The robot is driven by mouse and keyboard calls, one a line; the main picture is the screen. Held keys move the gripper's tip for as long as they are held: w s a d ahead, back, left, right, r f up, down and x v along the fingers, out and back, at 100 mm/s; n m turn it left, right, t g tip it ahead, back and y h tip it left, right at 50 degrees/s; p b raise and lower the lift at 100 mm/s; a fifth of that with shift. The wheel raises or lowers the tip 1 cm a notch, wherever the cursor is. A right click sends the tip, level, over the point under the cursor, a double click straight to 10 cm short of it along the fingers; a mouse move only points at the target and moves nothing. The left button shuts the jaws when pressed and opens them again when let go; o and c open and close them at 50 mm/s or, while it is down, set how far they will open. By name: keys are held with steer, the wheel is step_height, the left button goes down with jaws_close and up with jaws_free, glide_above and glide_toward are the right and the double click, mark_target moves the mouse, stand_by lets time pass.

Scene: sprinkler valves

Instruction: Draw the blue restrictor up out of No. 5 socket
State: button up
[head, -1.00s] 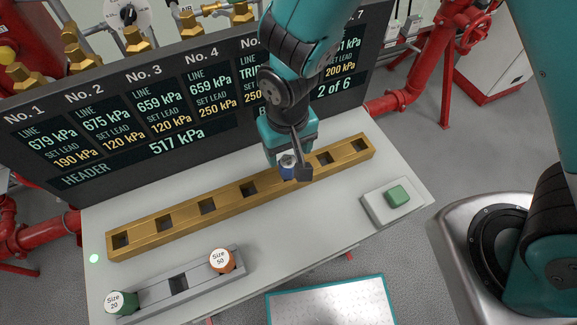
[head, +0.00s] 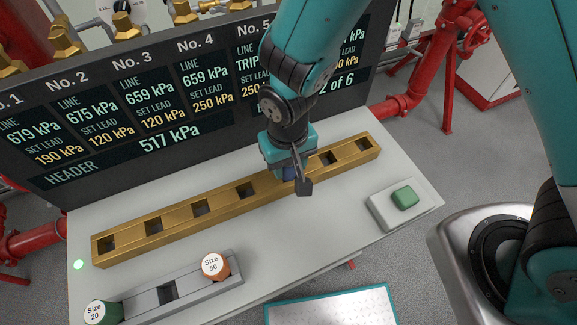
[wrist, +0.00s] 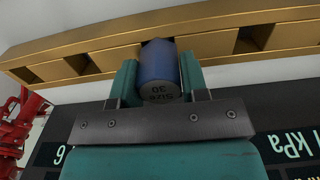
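The blue restrictor (wrist: 159,70), marked Size 30, stands at a socket of the brass bar (wrist: 95,45) in the wrist view. This is the fifth socket from the left in the head view, where only a bit of blue (head: 289,173) shows below my gripper (head: 287,172). In the wrist view my gripper (wrist: 159,78) has one teal finger on each side of the restrictor, with no clear gap between them. Its lower end and the socket mouth are mostly hidden, so I cannot tell how deep it sits. The brass bar (head: 220,202) shows its other sockets empty.
A grey rack (head: 203,290) at the front left holds a green Size 20 restrictor (head: 101,312) and an orange Size 50 restrictor (head: 215,266), with an empty slot between. A green button (head: 405,197) is at right. The display board (head: 150,120) stands close behind the bar.

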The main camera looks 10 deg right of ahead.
steer(key=shift+c, duration=0.5)
steer(key=shift+r+p, duration=0.9)
steer(key=shift+r, duration=0.1)
steer(key=shift+r, duration=0.15)
steer(key=shift+r+p, duration=2.9)
steer(key=shift+r, duration=0.5)
